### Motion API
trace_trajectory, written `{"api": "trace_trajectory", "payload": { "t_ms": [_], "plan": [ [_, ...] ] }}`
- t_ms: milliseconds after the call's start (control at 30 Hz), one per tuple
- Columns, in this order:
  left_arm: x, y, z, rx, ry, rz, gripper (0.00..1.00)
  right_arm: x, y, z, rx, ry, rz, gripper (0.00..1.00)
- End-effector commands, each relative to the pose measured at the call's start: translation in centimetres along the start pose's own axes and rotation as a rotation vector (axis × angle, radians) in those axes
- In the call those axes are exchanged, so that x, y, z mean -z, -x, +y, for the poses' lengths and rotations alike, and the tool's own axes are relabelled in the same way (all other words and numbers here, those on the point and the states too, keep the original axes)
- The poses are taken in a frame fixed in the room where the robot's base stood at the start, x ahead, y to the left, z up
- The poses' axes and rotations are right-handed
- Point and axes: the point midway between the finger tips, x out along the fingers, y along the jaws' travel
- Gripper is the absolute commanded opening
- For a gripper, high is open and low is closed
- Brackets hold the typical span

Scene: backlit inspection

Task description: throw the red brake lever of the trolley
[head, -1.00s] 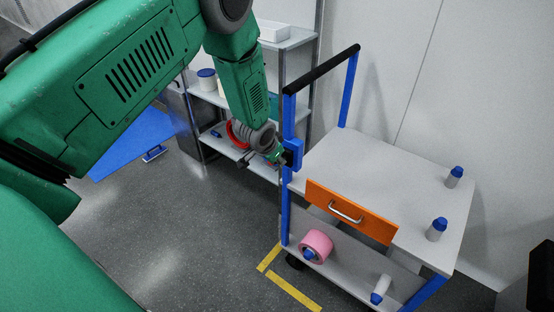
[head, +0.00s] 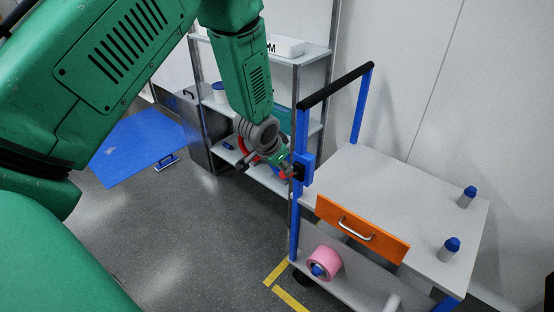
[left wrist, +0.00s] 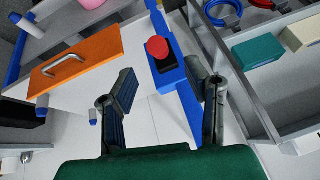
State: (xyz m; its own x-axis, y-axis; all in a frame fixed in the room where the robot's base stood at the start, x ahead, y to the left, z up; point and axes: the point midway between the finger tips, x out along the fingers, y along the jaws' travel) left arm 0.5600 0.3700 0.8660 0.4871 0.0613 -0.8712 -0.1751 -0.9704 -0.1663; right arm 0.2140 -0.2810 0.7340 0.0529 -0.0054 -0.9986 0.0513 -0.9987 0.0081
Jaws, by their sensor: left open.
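The trolley (head: 400,185) stands at the right of the head view, with blue posts and a black push bar. A blue bracket (head: 304,167) sits on its near left post. In the left wrist view the brake lever's round red knob (left wrist: 157,47) stands out from a dark mount on the blue bracket (left wrist: 166,75). My left gripper (head: 287,168) is beside the bracket in the head view. In the wrist view its two fingers (left wrist: 163,80) are spread and empty, with the knob beyond them, between their lines. Contact cannot be told. My right gripper is not in view.
The trolley has an orange drawer (head: 361,230), blue-capped bottles (head: 449,250) on top and a pink roll (head: 323,262) on the lower shelf. A grey shelf unit (head: 312,57) with boxes and coils stands behind my arm. A blue mat (head: 135,147) lies on the open floor at left.

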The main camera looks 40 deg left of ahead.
Motion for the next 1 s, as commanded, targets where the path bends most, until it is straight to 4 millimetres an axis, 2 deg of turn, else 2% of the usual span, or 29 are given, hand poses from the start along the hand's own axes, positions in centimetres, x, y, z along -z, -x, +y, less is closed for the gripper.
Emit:
{"api": "trace_trajectory", "payload": {
  "t_ms": [100,300,867,933,1000],
  "plan": [
    [0.0,2.1,-0.1,0.001,0.001,0.000,0.43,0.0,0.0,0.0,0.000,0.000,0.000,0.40],
    [-0.1,3.7,-0.1,0.000,0.001,-0.002,0.43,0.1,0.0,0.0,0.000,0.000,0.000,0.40],
    [-0.2,3.9,0.0,0.000,0.001,-0.003,0.43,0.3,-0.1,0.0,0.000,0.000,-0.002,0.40],
    [-0.8,3.6,0.3,-0.005,0.003,-0.010,0.43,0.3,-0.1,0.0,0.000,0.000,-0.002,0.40],
    [-2.3,2.9,1.3,-0.016,0.009,-0.029,0.43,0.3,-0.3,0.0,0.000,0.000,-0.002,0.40]
  ]
}}
